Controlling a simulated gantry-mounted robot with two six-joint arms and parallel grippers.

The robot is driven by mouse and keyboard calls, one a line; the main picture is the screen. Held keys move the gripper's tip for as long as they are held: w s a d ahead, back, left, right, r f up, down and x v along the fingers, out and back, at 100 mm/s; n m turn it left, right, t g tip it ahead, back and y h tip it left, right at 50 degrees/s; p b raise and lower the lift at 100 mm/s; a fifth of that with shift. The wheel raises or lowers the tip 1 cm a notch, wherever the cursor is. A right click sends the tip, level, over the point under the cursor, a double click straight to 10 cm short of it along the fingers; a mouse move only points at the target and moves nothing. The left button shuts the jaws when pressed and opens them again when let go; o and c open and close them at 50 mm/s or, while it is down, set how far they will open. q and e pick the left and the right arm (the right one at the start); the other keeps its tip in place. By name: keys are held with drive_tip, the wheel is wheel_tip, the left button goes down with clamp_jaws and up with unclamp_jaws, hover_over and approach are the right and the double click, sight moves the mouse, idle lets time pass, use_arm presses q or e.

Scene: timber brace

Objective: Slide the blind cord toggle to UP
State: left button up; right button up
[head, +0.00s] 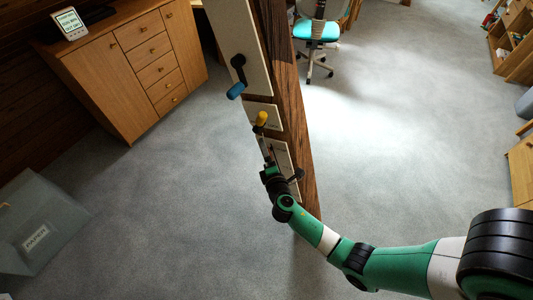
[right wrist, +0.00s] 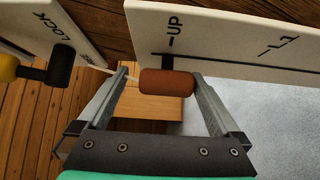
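The toggle (right wrist: 167,82) is a reddish-brown cylinder on a short dark stem at the edge of a white panel (right wrist: 235,45). The word UP is printed on the panel just above the stem. My right gripper (right wrist: 158,85) has its two fingers apart on either side of the toggle. The right finger is close to the toggle's right end, and a gap shows at the left; contact cannot be told. In the head view my right gripper (head: 268,165) is at the lower panel on the timber post (head: 283,75), and the toggle cannot be made out there. My left gripper is not in view.
A yellow-ended handle (head: 261,118) sits on the panel above, and it shows beside the word LOCK in the right wrist view (right wrist: 8,68). A blue-ended handle (head: 236,91) is higher up. A wooden cabinet (head: 140,65) stands at the left. The carpet around the post is clear.

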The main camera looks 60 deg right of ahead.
drive_tip(key=p+v, duration=0.2)
drive_tip(key=v, duration=0.9)
drive_tip(key=shift+s+a, duration=0.25)
drive_tip(key=shift+w+r, duration=0.1)
drive_tip(key=w+a+r+m+t, duration=0.15)
drive_tip(key=w+r, duration=0.25)
drive_tip(key=r, duration=0.4)
drive_tip(key=w+r+m+t+h, duration=0.1)
drive_tip(key=w+r+m, duration=0.2)
drive_tip(key=w+r, duration=0.35)
drive_tip(key=w+r+m+t, duration=0.1)
drive_tip(key=w+r+m, duration=0.15)
drive_tip(key=r, duration=0.65)
drive_tip(key=w+a+r+m+t+y, duration=0.1)
drive_tip(key=a+r+m+t, duration=0.15)
drive_tip(key=r, duration=0.85)
drive_tip(key=a+r+m+t+y, duration=0.1)
drive_tip(key=a+r+m+t, duration=0.15)
drive_tip(key=r, duration=0.75)
drive_tip(key=s+a+r+n+t+y, duration=0.1)
drive_tip(key=s+a+r+t+y, duration=0.4)
drive_tip(key=r, duration=0.3)
drive_tip(key=s+a+r+n+t+y, duration=0.1)
drive_tip(key=s+a+r+t+y, duration=0.35)
drive_tip(key=r+y, duration=0.3)
wheel_tip(320, 180, up, 30)
drive_tip(key=p, duration=2.9)
drive_tip(key=shift+a+r+g+p, duration=0.15)
drive_tip(key=shift+a+g+p, duration=0.25)
drive_tip(key=shift+a, duration=0.05)
